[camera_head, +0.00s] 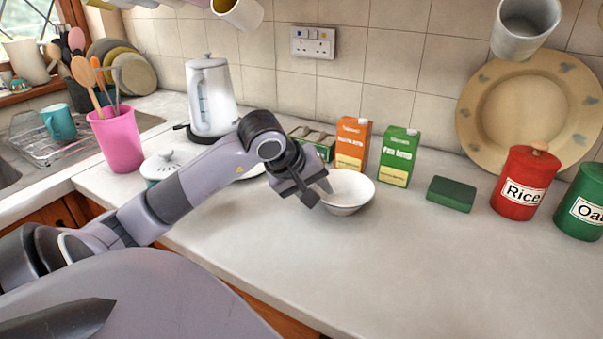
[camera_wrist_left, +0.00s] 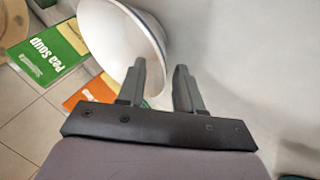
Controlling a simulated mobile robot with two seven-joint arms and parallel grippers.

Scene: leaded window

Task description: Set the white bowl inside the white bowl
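A white bowl (camera_head: 350,199) stands upright on the worktop in front of the cartons. In the left wrist view the bowl (camera_wrist_left: 112,38) fills the upper middle. My left gripper (camera_head: 318,194) is at the bowl's left side. In the wrist view its two fingers (camera_wrist_left: 160,82) are apart, one over the bowl and the other outside its edge, with the rim between them. I cannot tell whether they touch it. Another white dish (camera_head: 250,172) is mostly hidden behind my left arm; I cannot tell whether it is a bowl. My right gripper is not in view.
Behind the bowl stand an orange carton (camera_head: 353,143) and a green pea soup carton (camera_head: 399,156). A green block (camera_head: 451,194) and a red rice canister (camera_head: 525,184) are to the right. A lidded pot (camera_head: 161,167) is left. The front right worktop is clear.

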